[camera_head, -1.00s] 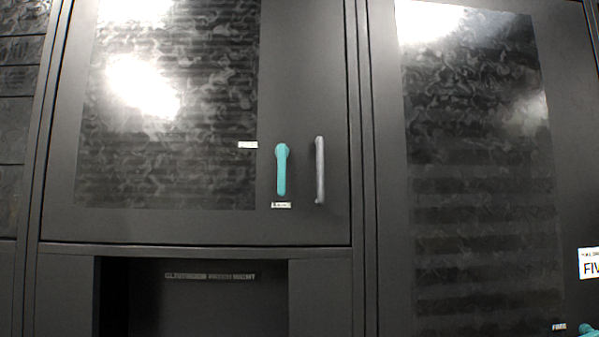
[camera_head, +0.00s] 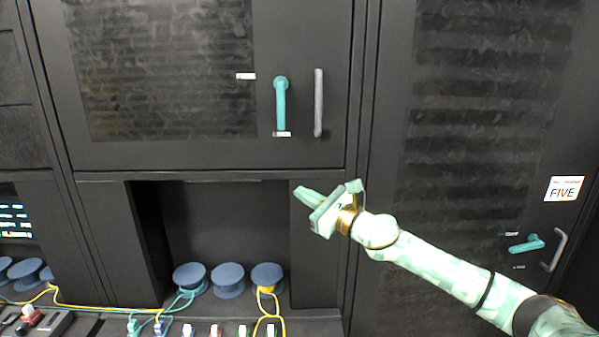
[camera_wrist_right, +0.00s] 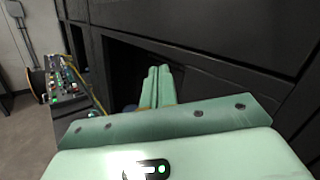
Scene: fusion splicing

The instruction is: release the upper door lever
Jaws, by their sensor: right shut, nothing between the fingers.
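The upper door (camera_head: 230,150) is a dark cabinet door with a patterned window panel. Its teal lever (camera_head: 281,104) hangs straight down near the door's right side, with small white labels at its upper left and below it. A grey bar handle (camera_head: 318,103) stands upright just right of the lever. My right gripper (camera_head: 306,196) is shut and empty, below the door's bottom edge and in front of the recess's right side, apart from the lever. Its closed fingers (camera_wrist_right: 157,86) also show in the right wrist view. My left gripper is not in view.
An open recess (camera_head: 228,225) below the door holds several blue spools (camera_head: 228,280), with yellow and teal cables and small connectors in front. The tall right door (camera_head: 450,200) has a sideways teal lever (camera_head: 526,244), a grey handle (camera_head: 556,250) and a FIVE sign (camera_head: 564,188).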

